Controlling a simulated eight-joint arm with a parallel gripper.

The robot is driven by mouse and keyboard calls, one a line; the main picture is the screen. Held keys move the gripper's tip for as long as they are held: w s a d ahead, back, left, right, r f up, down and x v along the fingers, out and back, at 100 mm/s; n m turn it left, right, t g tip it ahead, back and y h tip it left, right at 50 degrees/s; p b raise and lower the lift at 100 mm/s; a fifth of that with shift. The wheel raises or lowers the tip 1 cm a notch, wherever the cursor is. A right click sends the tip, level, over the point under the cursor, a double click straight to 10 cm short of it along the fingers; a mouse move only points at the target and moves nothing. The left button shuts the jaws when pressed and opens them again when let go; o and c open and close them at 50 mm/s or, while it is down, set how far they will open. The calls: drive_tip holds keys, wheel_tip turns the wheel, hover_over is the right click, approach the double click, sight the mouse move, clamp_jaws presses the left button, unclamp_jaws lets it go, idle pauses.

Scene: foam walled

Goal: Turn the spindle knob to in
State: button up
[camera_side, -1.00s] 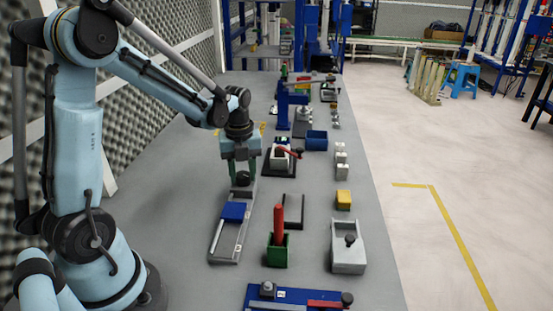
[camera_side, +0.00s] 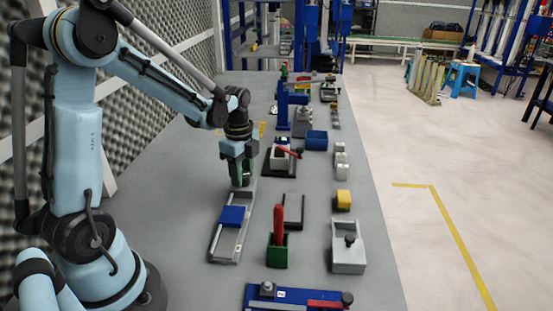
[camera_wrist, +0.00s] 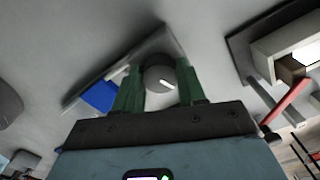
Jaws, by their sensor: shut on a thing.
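The spindle knob (camera_wrist: 160,78) is a dark round knob with a white pointer line, seen between the green fingers of my gripper (camera_wrist: 158,80) in the wrist view. The fingers are shut on it from both sides. The pointer line slants toward the lower right in that view. In the side view my gripper (camera_side: 241,183) points down at the far end of a grey slide fixture (camera_side: 227,247), and its fingers hide the knob. A blue block (camera_side: 232,215) sits on the fixture; part of it shows in the wrist view (camera_wrist: 98,97).
A white box with a red lever (camera_side: 283,156) stands just right of my gripper. Bare table lies left of the fixture.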

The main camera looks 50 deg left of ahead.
drive_tip(key=n, duration=1.2)
drive_tip(key=shift+n, duration=0.4)
drive_tip(key=n, duration=0.6)
drive_tip(key=shift+d, duration=0.1)
drive_tip(key=n, duration=0.6)
drive_tip(key=shift+n, duration=0.4)
drive_tip(key=n, duration=0.6)
drive_tip(key=shift+w, duration=0.1)
drive_tip(key=n, duration=0.6)
drive_tip(key=shift+n, duration=0.3)
drive_tip(key=n, duration=1.1)
drive_tip(key=shift+n, duration=0.4)
